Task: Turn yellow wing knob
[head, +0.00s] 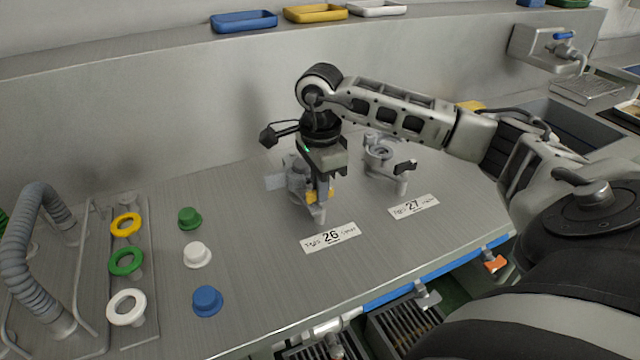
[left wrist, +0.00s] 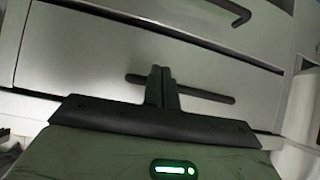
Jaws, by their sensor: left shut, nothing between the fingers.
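The yellow wing knob (head: 312,197) shows in the head view as small yellow patches on the metal fitting (head: 294,178) behind the label 26. My right gripper (head: 322,192) points down in front of it, at the knob, and hides much of it. I cannot tell whether its fingers are closed on the knob or only beside it. My left gripper (left wrist: 160,84) shows in the left wrist view with its fingers together and empty. It is in front of a grey panel with dark bar handles.
A second fitting (head: 380,155) with a dark handle stands to the right, behind the label 27 (head: 413,207). Green, white and blue knobs (head: 207,300) and coloured rings (head: 126,307) are on the left of the metal counter (head: 250,270). A grey hose (head: 25,262) stands at the far left.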

